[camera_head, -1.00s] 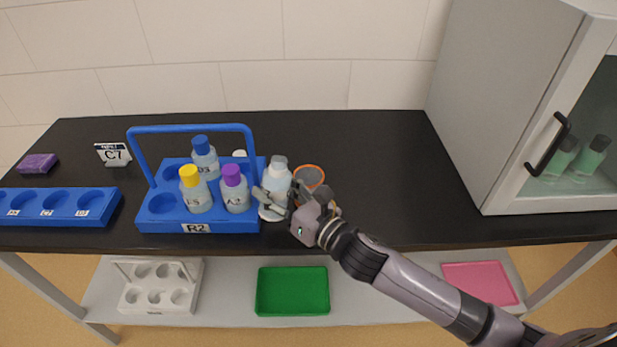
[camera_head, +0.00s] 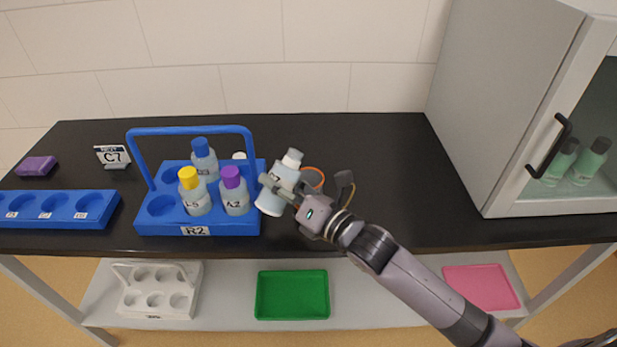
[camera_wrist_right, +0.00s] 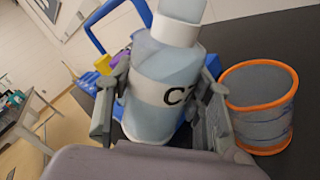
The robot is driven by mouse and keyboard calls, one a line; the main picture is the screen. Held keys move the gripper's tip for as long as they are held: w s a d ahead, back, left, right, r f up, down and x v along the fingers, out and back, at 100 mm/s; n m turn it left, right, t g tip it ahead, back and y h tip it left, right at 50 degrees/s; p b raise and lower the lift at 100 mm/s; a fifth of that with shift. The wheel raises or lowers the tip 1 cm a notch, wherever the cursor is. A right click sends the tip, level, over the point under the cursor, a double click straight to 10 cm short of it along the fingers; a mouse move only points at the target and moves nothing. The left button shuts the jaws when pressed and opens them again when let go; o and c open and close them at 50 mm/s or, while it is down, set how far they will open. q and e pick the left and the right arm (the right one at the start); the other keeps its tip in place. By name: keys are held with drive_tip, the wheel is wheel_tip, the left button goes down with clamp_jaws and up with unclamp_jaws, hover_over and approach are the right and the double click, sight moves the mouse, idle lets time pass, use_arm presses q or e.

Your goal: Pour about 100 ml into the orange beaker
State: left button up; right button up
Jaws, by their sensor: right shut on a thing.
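My right gripper (camera_head: 290,196) is shut on a bottle (camera_head: 283,186) with a white cap or neck. The bottle is tilted, its top leaning right toward the orange beaker (camera_head: 313,174). In the right wrist view the gripper (camera_wrist_right: 165,105) has a finger on each side of the bottle (camera_wrist_right: 163,88), and a label starting with "C" shows. The orange-rimmed beaker (camera_wrist_right: 262,118) stands upright on the counter just right of the bottle, apart from it. In the head view the bottle and gripper hide most of the beaker. My left gripper is not in view.
A blue carrier rack (camera_head: 150,222) labelled R2, with a handle, holds bottles with blue, yellow and purple caps close left of the gripper. A blue tray (camera_head: 98,216) and C7 sign (camera_head: 112,157) stand farther left. A cabinet (camera_head: 505,100) stands right. Counter between is clear.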

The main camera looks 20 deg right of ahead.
drive_tip(key=shift+s+a+f+m+b, duration=0.1)
drive_tip(key=shift+a+f+m+b, duration=0.15)
drive_tip(key=shift+m, duration=0.45)
drive_tip(key=shift+s+f+m+b, duration=0.1)
drive_tip(key=shift+m+b, duration=0.25)
drive_tip(key=shift+m, duration=0.35)
idle(1.6)
drive_tip(key=shift+a+f+m, duration=0.2)
drive_tip(key=shift+f+m, duration=0.05)
drive_tip(key=shift+m, duration=0.85)
idle(1.2)
drive_tip(key=shift+s+f+m, duration=0.1)
drive_tip(key=shift+f+m, duration=0.05)
drive_tip(key=shift+m, duration=0.45)
idle(0.7)
drive_tip(key=shift+d+r+m, duration=0.15)
drive_tip(key=shift+r+m, duration=0.2)
drive_tip(key=shift+m, duration=0.15)
idle(0.9)
